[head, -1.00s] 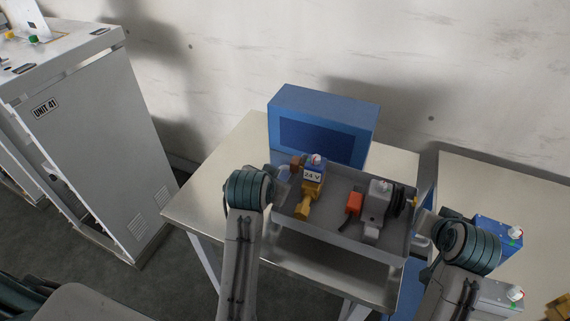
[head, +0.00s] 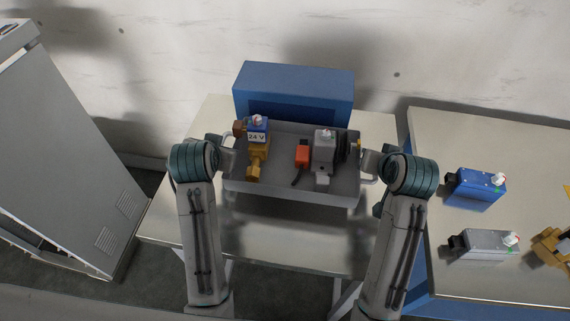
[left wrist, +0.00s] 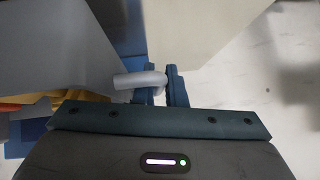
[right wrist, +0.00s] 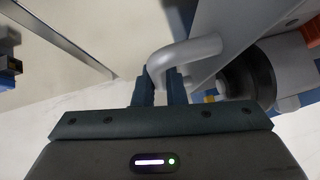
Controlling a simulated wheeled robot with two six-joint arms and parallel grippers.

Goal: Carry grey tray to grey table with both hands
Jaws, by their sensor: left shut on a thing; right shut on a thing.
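The grey tray (head: 290,192) is level between my two grippers in the head view, in front of a blue box. It carries a yellow and blue tool marked 24 V (head: 256,150), an orange-red piece (head: 303,154), a grey device (head: 324,150) and a black round part. My left gripper (head: 226,152) is shut on the tray's left handle (left wrist: 140,80). My right gripper (head: 372,162) is shut on its right handle (right wrist: 186,52). A pale grey table (head: 290,245) lies beneath the tray. I cannot tell whether the tray touches it.
The blue box (head: 293,88) stands at the back, close behind the tray. A second table (head: 540,140) on the right bears a blue unit (head: 480,184), a grey unit (head: 483,244) and a yellow thing. A grey cabinet (head: 60,160) stands at the left. The table's front part is clear.

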